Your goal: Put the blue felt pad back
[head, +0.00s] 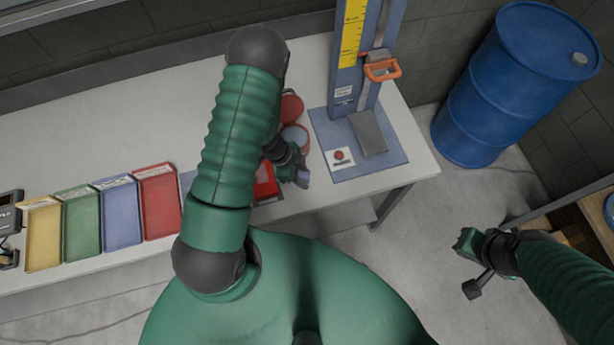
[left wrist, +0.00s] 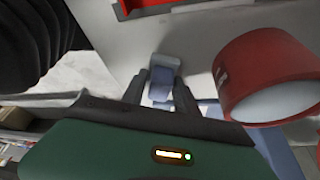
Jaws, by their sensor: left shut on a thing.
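My left gripper (head: 299,172) is over the front edge of the bench, right of a red box. In the left wrist view its two dark fingers (left wrist: 161,88) are shut on a small blue-grey piece (left wrist: 164,64), which seems to be the blue felt pad. In the head view only a small bluish bit of the pad (head: 304,179) shows at the fingertips, and the rest is hidden. My right gripper (head: 471,266) is out over the floor at the right, away from the bench.
A red box (head: 265,182) and red round containers (head: 291,107) are close to my left arm; one red cylinder (left wrist: 268,75) is beside the fingers. Yellow, green, blue and red trays (head: 160,200) line the left. A blue-based press stand (head: 340,172) is right; a blue drum (head: 515,85) stands beyond.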

